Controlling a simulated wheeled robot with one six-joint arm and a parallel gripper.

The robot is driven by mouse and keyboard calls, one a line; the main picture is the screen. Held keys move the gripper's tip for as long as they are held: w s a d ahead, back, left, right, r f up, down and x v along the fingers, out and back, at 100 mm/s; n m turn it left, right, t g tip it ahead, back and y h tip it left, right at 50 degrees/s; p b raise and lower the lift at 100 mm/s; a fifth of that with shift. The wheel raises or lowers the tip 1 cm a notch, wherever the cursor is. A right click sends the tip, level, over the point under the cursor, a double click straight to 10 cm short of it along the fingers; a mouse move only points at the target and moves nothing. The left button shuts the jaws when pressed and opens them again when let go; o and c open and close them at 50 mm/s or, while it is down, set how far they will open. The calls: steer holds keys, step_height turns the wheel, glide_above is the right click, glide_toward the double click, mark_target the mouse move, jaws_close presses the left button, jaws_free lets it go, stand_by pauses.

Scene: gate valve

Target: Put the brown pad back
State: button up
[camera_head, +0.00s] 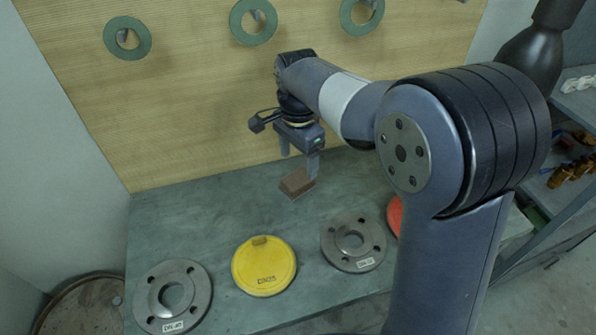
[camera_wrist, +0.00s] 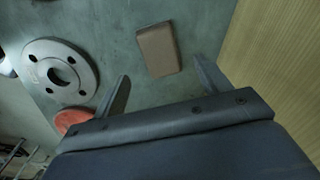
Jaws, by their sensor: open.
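The brown pad (camera_head: 296,184) is a small rectangular block lying on the grey-green bench near the wooden back board. It also shows in the wrist view (camera_wrist: 157,50), at the top middle. My gripper (camera_head: 299,165) points down just above the pad in the head view, with its two fingers apart. In the wrist view my gripper (camera_wrist: 164,85) shows its fingertips spread on either side of the pad's near end, with nothing between them. Whether the fingers touch the pad is not clear, but the pad looks free.
On the bench (camera_head: 215,222) lie a grey flange (camera_head: 190,298) at left, a yellow cap (camera_head: 264,277), another grey flange (camera_head: 335,253) and a partly hidden red disc (camera_head: 393,215). Green rings (camera_head: 240,35) hang on the wooden board (camera_head: 150,95). Shelves (camera_head: 575,195) stand at right.

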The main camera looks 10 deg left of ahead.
mark_target(298, 178)
step_height(298, 178, up, 5)
steer(key=shift+r, duration=0.1)
stand_by(0.4)
step_height(298, 178, down, 13)
steer(key=shift+f, duration=0.1)
step_height(298, 178, up, 3)
steer(key=shift+r, duration=0.65)
steer(key=shift+f, duration=0.1)
